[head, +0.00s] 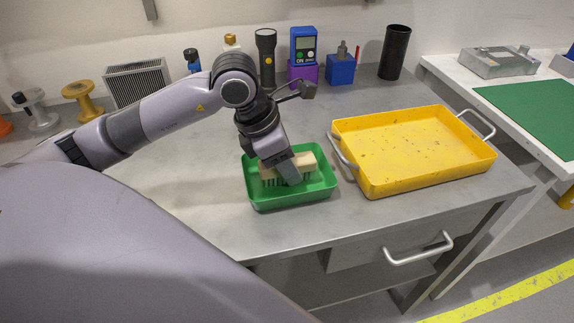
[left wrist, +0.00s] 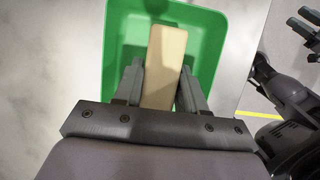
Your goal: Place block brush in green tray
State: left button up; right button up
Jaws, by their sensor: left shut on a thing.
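The block brush (head: 306,162) has a pale wooden back and bristles pointing down. It is inside the green tray (head: 263,202), within its walls; whether the bristles touch the tray floor I cannot tell. My left gripper (head: 290,172) is shut on the brush from above. In the left wrist view the brush (left wrist: 165,60) lies between the two fingers (left wrist: 160,92), and the green tray (left wrist: 207,22) surrounds it. My right gripper (left wrist: 308,32) appears at the upper right edge of the left wrist view, partly cut off, with its fingers apart.
A yellow tray (head: 368,187) with metal handles stands to the right of the green tray. A flashlight (head: 266,48), a blue meter (head: 303,44), a black cylinder (head: 395,52) and spools (head: 82,98) line the back. The bench (head: 200,205) left of the green tray is clear.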

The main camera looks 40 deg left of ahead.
pick_arm(q)
jog(key=shift+f, duration=0.4)
jog(key=shift+f, duration=0.25)
jog(key=o, duration=1)
jog(key=shift+r, duration=0.1)
jog(key=shift+r, duration=0.1)
